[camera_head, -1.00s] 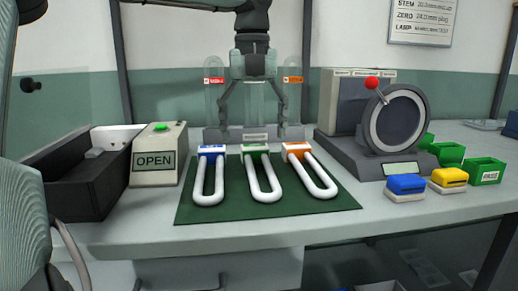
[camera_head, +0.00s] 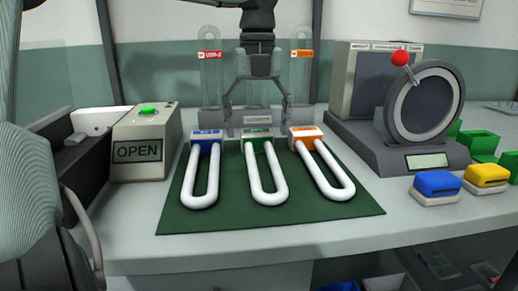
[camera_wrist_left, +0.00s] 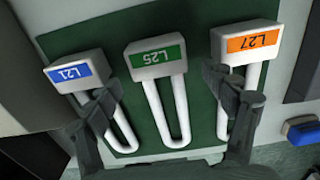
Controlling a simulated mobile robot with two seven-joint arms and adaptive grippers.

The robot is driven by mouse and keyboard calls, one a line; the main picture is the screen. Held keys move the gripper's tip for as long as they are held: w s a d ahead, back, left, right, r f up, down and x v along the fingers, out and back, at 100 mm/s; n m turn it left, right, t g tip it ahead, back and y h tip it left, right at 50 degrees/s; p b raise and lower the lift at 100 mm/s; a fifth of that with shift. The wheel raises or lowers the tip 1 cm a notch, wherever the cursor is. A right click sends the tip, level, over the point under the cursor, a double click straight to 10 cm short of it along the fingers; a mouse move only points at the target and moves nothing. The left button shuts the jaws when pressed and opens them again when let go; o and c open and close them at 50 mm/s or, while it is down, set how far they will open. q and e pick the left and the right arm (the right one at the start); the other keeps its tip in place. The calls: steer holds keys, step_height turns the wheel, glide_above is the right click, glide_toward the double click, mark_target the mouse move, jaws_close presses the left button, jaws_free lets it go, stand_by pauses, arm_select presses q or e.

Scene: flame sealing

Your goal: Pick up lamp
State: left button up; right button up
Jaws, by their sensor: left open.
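Three white U-shaped lamps lie flat on a green mat (camera_head: 330,210). The blue-labelled lamp (camera_head: 201,180) is on the left, the green-labelled lamp (camera_head: 280,178) in the middle, the orange-labelled lamp (camera_head: 343,184) on the right. In the left wrist view their labels read L21 (camera_wrist_left: 80,72), L25 (camera_wrist_left: 156,55) and L27 (camera_wrist_left: 245,42). My left gripper (camera_head: 257,118) is open and empty, pointing down by the base of the green-labelled lamp. In the wrist view its fingers (camera_wrist_left: 162,88) spread to both sides of that lamp. My right gripper is not in view.
A box marked OPEN with a green button (camera_head: 147,110) stands left of the mat. Clear tubes (camera_head: 300,70) stand in a rack behind my gripper. A round-faced device (camera_head: 425,103) with a red knob is at the right, with blue (camera_head: 437,185) and yellow (camera_head: 486,177) blocks before it.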

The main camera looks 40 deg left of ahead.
arm_select(q)
step_height(320, 180, down, 2)
steer(key=shift+f, duration=0.15)
steer(key=c, duration=1.4)
steer(key=shift+o, duration=0.2)
